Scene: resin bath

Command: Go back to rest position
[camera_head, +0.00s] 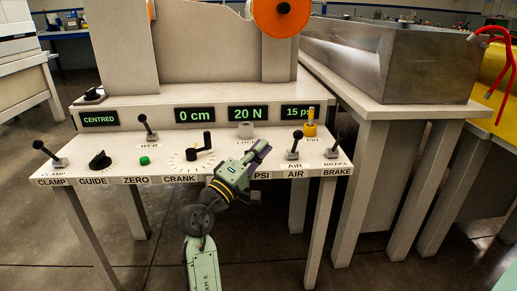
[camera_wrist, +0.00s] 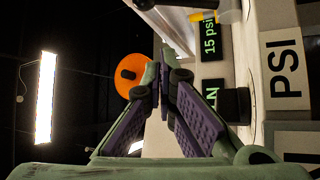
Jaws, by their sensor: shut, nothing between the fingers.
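My gripper (camera_head: 262,148) reaches up over the front right part of a control panel (camera_head: 70,152) in the head view. In the wrist view my gripper (camera_wrist: 163,92) has its purple-padded fingers closed together at the tips, with nothing between them. The PSI label also shows at the right in the wrist view (camera_wrist: 285,69). My gripper partly hides the panel around that label.
Levers for CLAMP (camera_head: 50,154), WEB (camera_head: 148,127), AIR (camera_head: 294,145) and BRAKE (camera_head: 335,148) stand up from the panel. A metal bath (camera_head: 390,65) stands behind right. Open floor lies in front.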

